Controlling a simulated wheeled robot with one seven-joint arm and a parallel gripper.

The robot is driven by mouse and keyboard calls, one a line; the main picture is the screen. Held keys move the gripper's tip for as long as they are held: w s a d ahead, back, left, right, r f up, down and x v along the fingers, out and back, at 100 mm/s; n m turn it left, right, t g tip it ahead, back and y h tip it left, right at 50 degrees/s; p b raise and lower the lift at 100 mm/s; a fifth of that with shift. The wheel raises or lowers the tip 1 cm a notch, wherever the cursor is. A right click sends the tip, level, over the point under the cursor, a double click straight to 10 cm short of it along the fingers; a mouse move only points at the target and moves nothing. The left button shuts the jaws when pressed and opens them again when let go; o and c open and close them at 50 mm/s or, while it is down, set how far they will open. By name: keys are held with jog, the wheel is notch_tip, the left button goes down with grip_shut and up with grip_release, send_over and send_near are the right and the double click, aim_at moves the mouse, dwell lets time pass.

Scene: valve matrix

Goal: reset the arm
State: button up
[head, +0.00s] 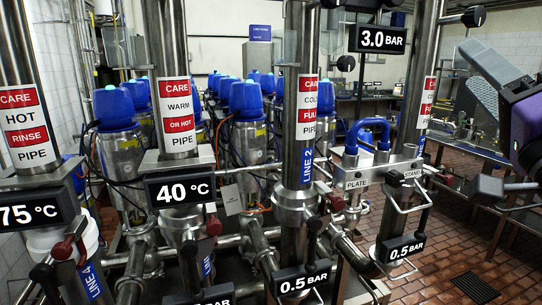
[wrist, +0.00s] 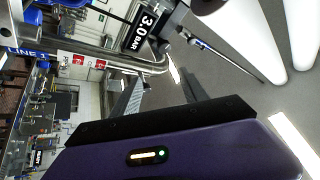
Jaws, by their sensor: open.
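My gripper (head: 476,118) is at the right edge of the head view, with its purple body cut off by the frame. Its two fingers are spread wide, one high and one low, with nothing between them. In the wrist view, the purple body fills the bottom, and the two fingers of my gripper (wrist: 163,86) stand apart above it. The gripper is clear of the pipes and handles, to the right of the rightmost steel pipe (head: 417,110). Most of my arm is out of the head view.
Upright steel pipes, including LINE 2 (head: 307,178), stand left and centre with red-handled valves and pressure signs (head: 301,279). A steel plate (head: 372,176) carries blue bent pipes (head: 369,128). A 3.0 BAR sign (head: 382,39) hangs above. Tiled floor (head: 455,235) is open at lower right.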

jog(key=s+a+f+n+g+h, duration=0.1)
jog(key=s+f+n, duration=0.3)
jog(key=f, duration=1)
jog(key=s+a+f+n+g+h, duration=0.15)
jog(key=s+f, duration=0.45)
jog(key=f, duration=0.9)
jog(key=s+a+f+n+g+y, duration=0.1)
jog(key=s+a+f+n+g, duration=0.1)
jog(key=s+f, duration=0.8)
jog(key=s+a+f+n+g, duration=0.2)
jog(key=s+a+f+g, duration=0.1)
jog(key=s+f, duration=0.8)
jog(key=s+g, duration=0.1)
jog(key=s, duration=0.4)
jog(key=shift+s+g+y, duration=0.35)
jog(key=shift+s, duration=0.05)
